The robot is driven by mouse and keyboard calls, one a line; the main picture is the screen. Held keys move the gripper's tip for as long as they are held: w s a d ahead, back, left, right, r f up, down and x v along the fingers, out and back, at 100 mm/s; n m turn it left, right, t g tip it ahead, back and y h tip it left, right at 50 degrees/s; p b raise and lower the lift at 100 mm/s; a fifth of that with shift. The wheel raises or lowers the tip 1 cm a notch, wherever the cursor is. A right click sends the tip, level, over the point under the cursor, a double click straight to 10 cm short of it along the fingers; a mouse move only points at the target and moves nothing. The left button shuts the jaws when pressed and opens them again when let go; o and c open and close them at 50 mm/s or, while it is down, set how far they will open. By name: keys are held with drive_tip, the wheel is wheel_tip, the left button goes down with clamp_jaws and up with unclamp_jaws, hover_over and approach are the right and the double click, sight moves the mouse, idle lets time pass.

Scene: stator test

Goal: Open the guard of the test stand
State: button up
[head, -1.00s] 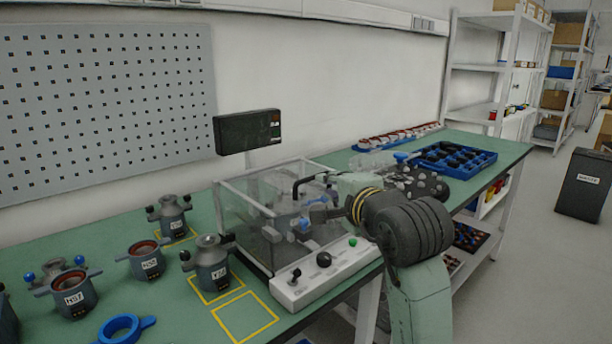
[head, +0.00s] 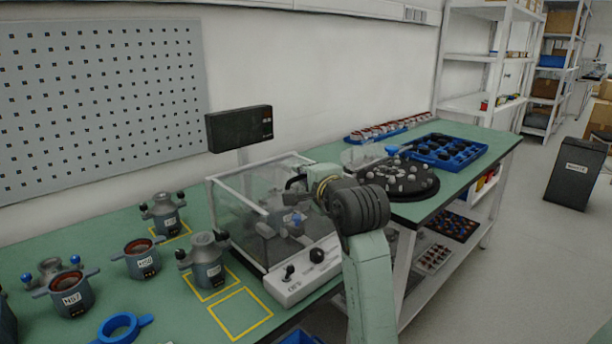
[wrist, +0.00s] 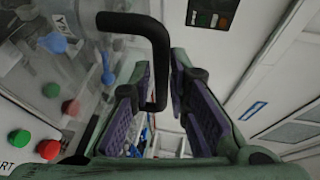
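The test stand's guard (head: 243,205) is a clear box with a white frame, down over the stand in the head view. Its black bent handle (wrist: 157,62) shows clearly in the wrist view. My gripper (head: 298,186) is at the guard's right side in the head view, with its fingertips hard to make out. In the wrist view my gripper (wrist: 160,85) is open, its purple-padded fingers on either side of the handle with gaps visible. A labelled stator (wrist: 72,20) with blue parts shows through the guard. The stand's control panel (head: 300,283) is in front.
A dark monitor (head: 239,129) stands behind the guard. Several stators, one a grey unit (head: 207,262), stand left of the stand. A round black tray (head: 408,182) and a blue crate (head: 448,150) lie to the right. Yellow-outlined spots (head: 240,313) are on the green bench.

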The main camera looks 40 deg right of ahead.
clamp_jaws()
idle(0.4)
drive_tip(key=shift+r, duration=0.1)
